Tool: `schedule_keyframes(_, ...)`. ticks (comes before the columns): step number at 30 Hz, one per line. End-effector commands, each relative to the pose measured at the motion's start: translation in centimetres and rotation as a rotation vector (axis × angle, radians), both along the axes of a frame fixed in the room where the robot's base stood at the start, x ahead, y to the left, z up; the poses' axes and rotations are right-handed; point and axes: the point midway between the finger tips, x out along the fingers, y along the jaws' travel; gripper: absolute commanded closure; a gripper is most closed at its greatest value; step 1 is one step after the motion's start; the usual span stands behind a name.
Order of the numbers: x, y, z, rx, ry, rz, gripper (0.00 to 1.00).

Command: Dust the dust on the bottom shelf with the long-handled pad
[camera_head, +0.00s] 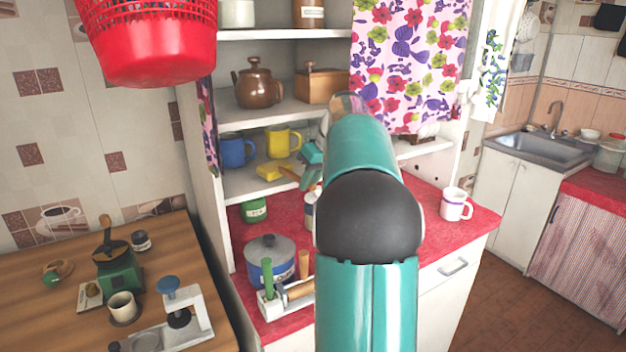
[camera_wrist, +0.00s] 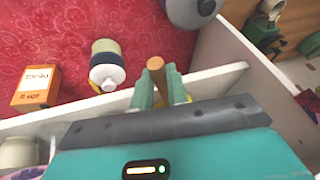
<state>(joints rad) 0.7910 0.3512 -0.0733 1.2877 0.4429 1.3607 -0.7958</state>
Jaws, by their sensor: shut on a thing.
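The long-handled pad has a yellow head (camera_head: 270,172) and a short visible stretch of wooden handle (camera_head: 290,174). My gripper (camera_head: 308,168) is shut on the handle, partly hidden behind my arm. The yellow head is at the bottom shelf (camera_head: 236,194), in front of the mugs; I cannot tell whether it touches the board. In the wrist view the handle's wooden end (camera_wrist: 156,66) sticks out between my gripper's teal fingers (camera_wrist: 160,82). I cannot make out any dust on the shelf.
A blue mug (camera_head: 237,151) and a yellow mug (camera_head: 283,141) stand on that shelf. A teapot (camera_head: 257,85) and a wooden box (camera_head: 321,86) stand above. A blue pot (camera_head: 270,266) and a white mug (camera_head: 456,204) are on the red counter. A red basket (camera_head: 150,45) hangs upper left.

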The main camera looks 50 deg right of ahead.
Motion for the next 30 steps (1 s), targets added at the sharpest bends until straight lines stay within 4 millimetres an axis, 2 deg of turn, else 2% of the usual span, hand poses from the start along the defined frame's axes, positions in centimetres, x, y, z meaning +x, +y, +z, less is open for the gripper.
schedule_keyframes(30, 1.3, 4.3, 0.0, 0.002, 0.001, 0.001, 1.0)
